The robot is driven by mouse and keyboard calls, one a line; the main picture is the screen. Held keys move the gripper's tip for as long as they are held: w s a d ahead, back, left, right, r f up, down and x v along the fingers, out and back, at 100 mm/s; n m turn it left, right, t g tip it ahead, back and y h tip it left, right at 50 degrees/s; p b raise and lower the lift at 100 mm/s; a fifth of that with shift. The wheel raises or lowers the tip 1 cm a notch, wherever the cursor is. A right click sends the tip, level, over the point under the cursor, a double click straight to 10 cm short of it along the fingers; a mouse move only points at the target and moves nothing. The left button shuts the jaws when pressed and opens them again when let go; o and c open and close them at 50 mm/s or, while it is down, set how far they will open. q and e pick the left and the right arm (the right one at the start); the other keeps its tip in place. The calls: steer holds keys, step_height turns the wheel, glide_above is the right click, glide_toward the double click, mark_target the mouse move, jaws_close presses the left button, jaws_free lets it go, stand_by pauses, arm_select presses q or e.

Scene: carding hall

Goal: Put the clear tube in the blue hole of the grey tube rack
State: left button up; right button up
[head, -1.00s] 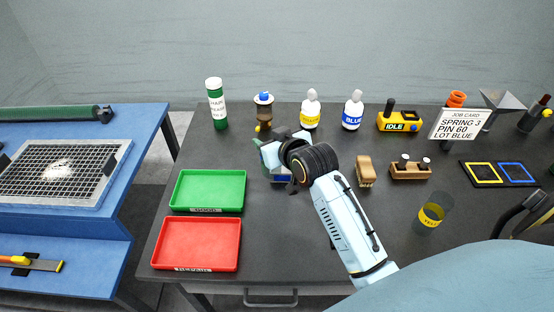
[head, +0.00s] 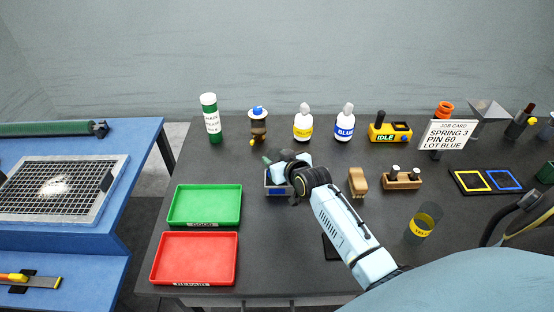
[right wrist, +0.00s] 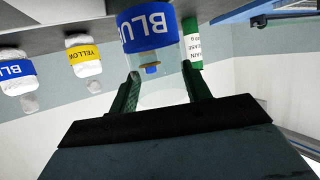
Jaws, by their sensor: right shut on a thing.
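My right gripper (head: 272,164) is shut on a clear container with a blue label. The blue band reading BLU (right wrist: 150,30) shows upside down in the right wrist view, with the clear wall between my two dark green fingers. In the head view only the blue-labelled lower part of the clear container (head: 278,190) shows below my gripper; whether it touches the bench I cannot tell. A dark grey rack-like plate (head: 487,186) with a yellow-outlined and a blue-outlined square lies at the far right; whether these are holes I cannot tell. My left gripper is not in view.
A yellow-labelled clear container (head: 424,222) stands front right. A job card (head: 449,134) and bottles line the back. Green (head: 205,204) and red (head: 195,258) trays are at left.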

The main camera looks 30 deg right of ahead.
steer(key=shift+f, duration=0.1)
steer(key=o, duration=1.3)
steer(key=shift+c, duration=0.2)
steer(key=d+p+v, duration=0.1)
steer(key=v, duration=1.1)
steer(key=shift+a, duration=0.45)
